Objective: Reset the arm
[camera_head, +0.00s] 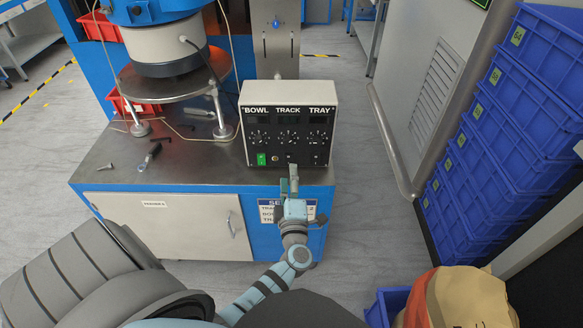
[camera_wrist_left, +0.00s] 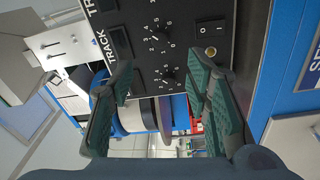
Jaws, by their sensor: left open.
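My left gripper (camera_head: 289,178) is in front of the black-and-white control box marked BOWL, TRACK and TRAY, at the front edge of the workbench. In the left wrist view its two green-padded fingers (camera_wrist_left: 158,88) are apart, with nothing held between them. The control box (camera_head: 288,95) stands upright on the bench; its dials and a black rocker switch fill the upper part of the wrist view (camera_wrist_left: 150,18). The fingertips are close to its front panel; I cannot tell whether they touch it. My right gripper is not in view.
The steel-topped workbench (camera_head: 100,165) holds a bowl feeder (camera_head: 165,50) and a dark-handled tool (camera_head: 150,155). Stacked blue crates (camera_head: 500,120) and a grey cabinet (camera_head: 430,70) stand at the right. A bag (camera_head: 465,295) is at the lower right. Open floor lies between bench and crates.

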